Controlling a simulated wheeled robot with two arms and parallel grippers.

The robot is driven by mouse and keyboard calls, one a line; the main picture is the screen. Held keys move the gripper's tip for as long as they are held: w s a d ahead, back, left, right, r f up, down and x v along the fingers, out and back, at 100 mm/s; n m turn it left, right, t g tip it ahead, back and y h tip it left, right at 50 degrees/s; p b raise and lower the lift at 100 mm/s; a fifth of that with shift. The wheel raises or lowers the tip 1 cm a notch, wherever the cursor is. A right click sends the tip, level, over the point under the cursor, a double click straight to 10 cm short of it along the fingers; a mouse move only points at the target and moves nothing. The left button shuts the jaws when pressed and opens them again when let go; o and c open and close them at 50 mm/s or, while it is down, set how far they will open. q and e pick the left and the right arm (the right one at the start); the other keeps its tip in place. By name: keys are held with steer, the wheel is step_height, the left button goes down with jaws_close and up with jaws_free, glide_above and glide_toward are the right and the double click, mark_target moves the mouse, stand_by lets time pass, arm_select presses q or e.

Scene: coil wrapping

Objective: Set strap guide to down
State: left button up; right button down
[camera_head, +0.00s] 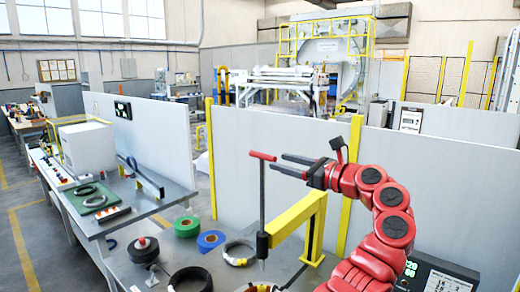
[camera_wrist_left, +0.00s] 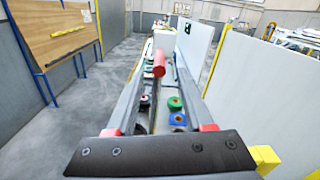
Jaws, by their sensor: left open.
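The strap guide is a dark upright rod (camera_head: 262,205) with a red crossbar handle (camera_head: 262,156) on top, passing through a black collar (camera_head: 262,245) at the end of a yellow arm. The handle is raised well above the collar. My left gripper (camera_head: 280,162) is open and level with the handle, just right of it. In the left wrist view the red handle (camera_wrist_left: 159,63) shows end-on near the tips of my left gripper (camera_wrist_left: 168,52); I see no clear contact. My right gripper is not in view.
The yellow bracket (camera_head: 300,215) stands on the grey table below the gripper. Green (camera_head: 187,226) and blue (camera_head: 211,240) rolls, black coils (camera_head: 190,280) and a dark spool (camera_head: 143,248) lie to the left. A grey partition (camera_head: 385,180) stands behind.

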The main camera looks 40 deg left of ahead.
mark_target(261, 155)
arm_select(q)
steer(key=a+p, duration=0.1)
steer(key=a, duration=0.1)
steer(key=a+p, duration=0.1)
steer(key=a, duration=0.2)
steer(key=a+p, duration=0.1)
steer(key=a, duration=0.2)
steer(key=shift+w+r, duration=0.15)
steer(key=shift+w, duration=0.1)
steer(key=shift+a, duration=0.3)
steer(key=shift+c, duration=0.3)
jaws_close()
stand_by(0.4)
